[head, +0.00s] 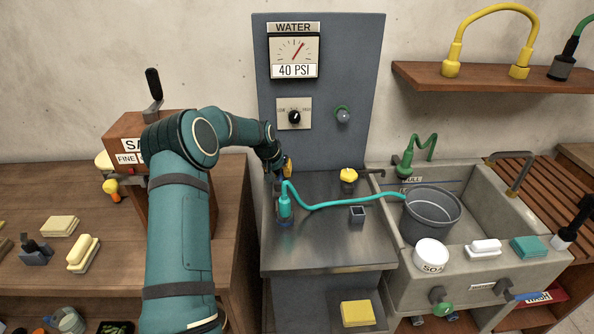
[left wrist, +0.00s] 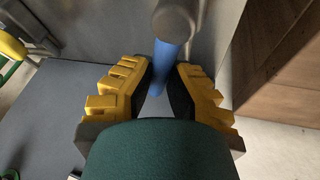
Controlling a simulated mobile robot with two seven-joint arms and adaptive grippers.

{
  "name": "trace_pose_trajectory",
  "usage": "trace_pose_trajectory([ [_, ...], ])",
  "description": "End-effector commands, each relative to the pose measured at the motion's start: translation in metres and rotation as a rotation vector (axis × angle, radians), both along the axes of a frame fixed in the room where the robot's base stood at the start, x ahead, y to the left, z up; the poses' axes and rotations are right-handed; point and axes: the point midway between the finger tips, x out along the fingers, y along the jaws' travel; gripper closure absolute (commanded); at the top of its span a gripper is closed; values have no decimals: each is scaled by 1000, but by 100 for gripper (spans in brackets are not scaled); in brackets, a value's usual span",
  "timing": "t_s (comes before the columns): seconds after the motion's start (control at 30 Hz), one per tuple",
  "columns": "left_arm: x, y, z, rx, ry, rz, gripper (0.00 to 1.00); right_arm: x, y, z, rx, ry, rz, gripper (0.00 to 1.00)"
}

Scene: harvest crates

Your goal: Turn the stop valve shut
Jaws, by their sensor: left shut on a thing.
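My left gripper (head: 284,167) has yellow fingers with dark pads and is at the left end of the metal bench, in front of the grey panel. In the left wrist view, the gripper (left wrist: 165,85) is shut around a blue handle (left wrist: 165,68) with a round grey end; the handle lies between the pads. I take this to be the stop valve's handle. In the head view the handle is hidden behind my arm and gripper. A yellow knob (head: 348,175) is on a tap farther right on the bench. My right gripper is not in view.
A pressure gauge (head: 294,56) above reads 40 PSI. A teal hose (head: 345,203) runs from a teal fitting (head: 284,207) beneath my gripper to a grey bucket (head: 432,226) in the sink (head: 393,265). A brown box (head: 122,123) stands behind my arm on the wooden bench.

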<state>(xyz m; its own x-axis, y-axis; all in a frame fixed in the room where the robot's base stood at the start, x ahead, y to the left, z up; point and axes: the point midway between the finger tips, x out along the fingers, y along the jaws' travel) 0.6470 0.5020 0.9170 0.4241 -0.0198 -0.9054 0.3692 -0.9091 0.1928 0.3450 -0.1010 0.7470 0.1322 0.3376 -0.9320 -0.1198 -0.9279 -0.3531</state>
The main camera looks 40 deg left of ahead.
Motion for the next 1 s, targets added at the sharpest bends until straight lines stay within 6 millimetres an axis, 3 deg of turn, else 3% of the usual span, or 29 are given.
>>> trace_pose_trajectory([
  [0.17,-6,1,-3,-7,4,-153,100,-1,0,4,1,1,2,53],
  [1.0,-10,-42,-4,-9,6,-949,100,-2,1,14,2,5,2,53],
])
